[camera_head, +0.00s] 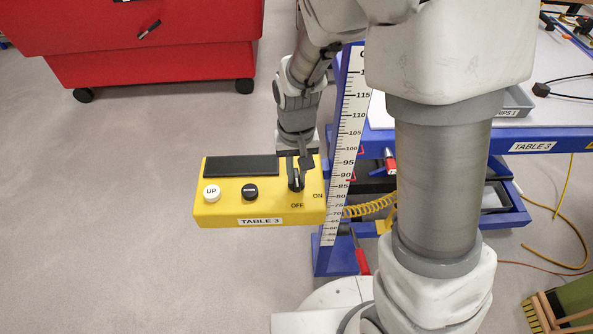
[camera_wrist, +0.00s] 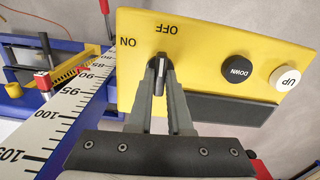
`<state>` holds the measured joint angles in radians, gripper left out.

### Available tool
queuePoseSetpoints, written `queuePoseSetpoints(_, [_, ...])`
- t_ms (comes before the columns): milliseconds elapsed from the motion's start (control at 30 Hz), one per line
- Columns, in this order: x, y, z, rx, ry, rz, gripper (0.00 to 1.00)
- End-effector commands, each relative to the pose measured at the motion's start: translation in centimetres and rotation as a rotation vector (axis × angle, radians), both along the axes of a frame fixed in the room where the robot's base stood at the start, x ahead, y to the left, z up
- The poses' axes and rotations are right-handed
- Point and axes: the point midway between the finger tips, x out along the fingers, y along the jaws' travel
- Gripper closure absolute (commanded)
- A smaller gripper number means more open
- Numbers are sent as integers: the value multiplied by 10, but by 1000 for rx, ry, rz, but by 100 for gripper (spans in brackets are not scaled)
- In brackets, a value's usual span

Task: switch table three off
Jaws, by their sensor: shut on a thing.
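The yellow control box (camera_head: 228,212) is labelled TABLE 3 and hangs beside the blue table. It has a white UP button (camera_head: 211,193), a black DOWN button (camera_head: 249,192) and a black rotary knob with OFF and ON marks. My gripper (camera_head: 296,176) comes down from above onto the knob. In the wrist view the box (camera_wrist: 205,50) looks upside down, and my gripper's fingers (camera_wrist: 160,82) are shut on the knob (camera_wrist: 160,70), one on each side. The knob's white line stands about upright there, pointing roughly toward OFF rather than ON. The fingers partly hide the knob.
A white height scale (camera_head: 351,130) stands just right of the box. Table three (camera_head: 560,141) is behind my arm, with a yellow coiled cord (camera_head: 371,206) below it. A red wheeled cabinet (camera_head: 150,68) stands at the back left. The floor at left is clear.

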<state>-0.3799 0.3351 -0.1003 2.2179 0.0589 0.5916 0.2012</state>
Motion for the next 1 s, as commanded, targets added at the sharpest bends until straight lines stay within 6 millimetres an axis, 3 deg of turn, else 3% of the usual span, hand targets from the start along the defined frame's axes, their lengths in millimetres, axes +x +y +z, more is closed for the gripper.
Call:
queuePoseSetpoints(733, [1,0,1,2,-4,-87,100])
queuePoseSetpoints(767, [1,0,1,2,-4,-87,77])
queuePoseSetpoints(800, [1,0,1,1,-4,-87,70])
queuePoseSetpoints(900, [1,0,1,1,-3,-86,52])
queuePoseSetpoints(1000, [1,0,1,1,-2,-85,52])
